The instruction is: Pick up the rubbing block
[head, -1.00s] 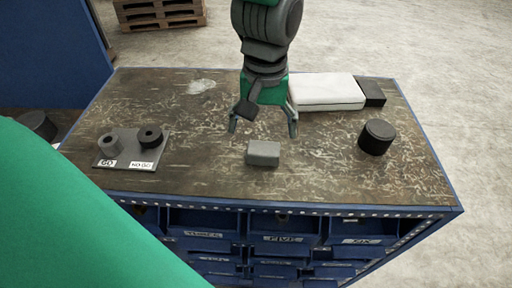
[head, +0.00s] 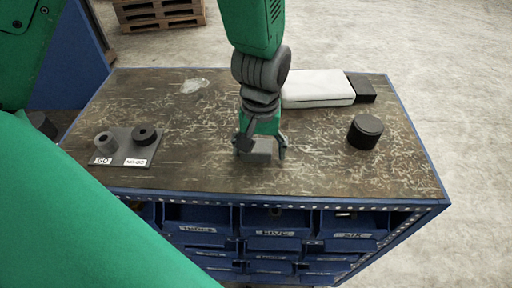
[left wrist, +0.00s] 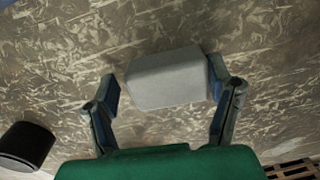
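The rubbing block, a small grey block (head: 260,148), lies on the worn bench top (head: 340,175) near the middle front. My left gripper (head: 261,151) is lowered over it, with one finger on each side. In the left wrist view the block (left wrist: 168,78) sits between the open fingers (left wrist: 164,90). A gap shows on the left side; the right finger is very close to the block, and I cannot tell if it touches. My right gripper is not in view.
A plate with two grey and black rings (head: 127,147) lies at the left. A white case (head: 317,90) with a black end is behind the gripper. A black cylinder (head: 365,131) stands at the right. Blue drawers (head: 272,238) are below the front edge.

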